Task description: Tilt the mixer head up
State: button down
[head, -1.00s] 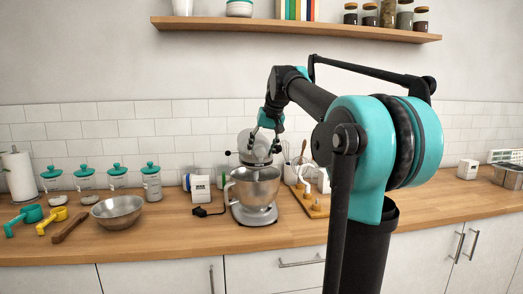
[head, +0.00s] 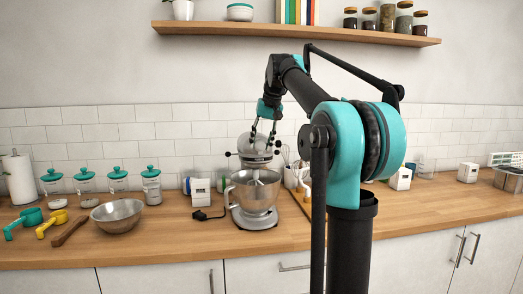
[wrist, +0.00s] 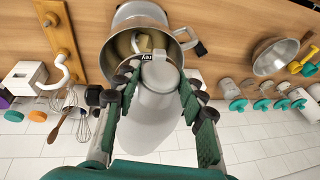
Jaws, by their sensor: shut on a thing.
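The stand mixer's light grey head (head: 254,148) stands above its steel bowl (head: 254,190), with a gap at the front where the beater (head: 256,177) shows. It looks tilted up; its exact angle is hard to tell. The mixer base (head: 253,220) stands on the counter. My gripper (head: 264,138) is on the head from above. In the wrist view, the fingers of my gripper (wrist: 156,95) lie on either side of the mixer head (wrist: 150,107), shut on it. The beater (wrist: 143,42) shows inside the bowl (wrist: 128,20). The hinge is hidden.
A loose steel bowl (head: 117,215), measuring scoops and several teal-lidded jars stand to the left. A small white box (head: 200,191) and a black plug (head: 203,215) are just left of the mixer. A wooden hook board (wrist: 60,35) and a utensil holder stand right of it.

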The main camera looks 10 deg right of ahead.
jog(key=shift+w+r, duration=0.2)
jog(key=shift+r, duration=0.15)
jog(key=c, duration=0.9)
grip_release()
jog(key=v, duration=1.2)
jog(key=shift+w, duration=0.1)
jog(key=shift+c, duration=0.3)
